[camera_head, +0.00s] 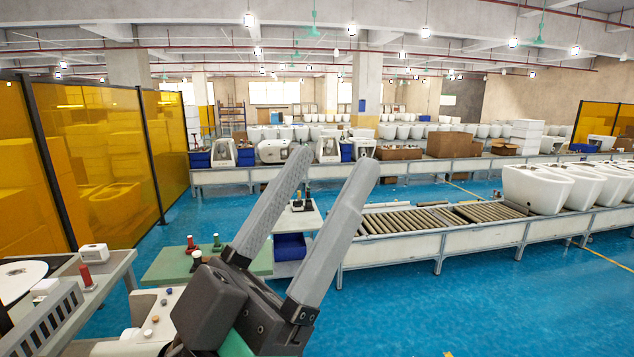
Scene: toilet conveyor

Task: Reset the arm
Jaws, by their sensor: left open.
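My left gripper (334,169) is large in the middle of the head view, close to the camera. Its two long grey fingers point up and to the right, spread apart, with nothing between them. Its dark body covers part of the green-topped table behind it. My right gripper is not in this view.
A roller conveyor (440,218) runs to the right, with several white toilets (535,188) on its right part. A green-topped table (172,264) and a grey workbench (112,268) stand at the left. Yellow screens (100,160) line the left. Blue floor (420,305) is clear at front right.

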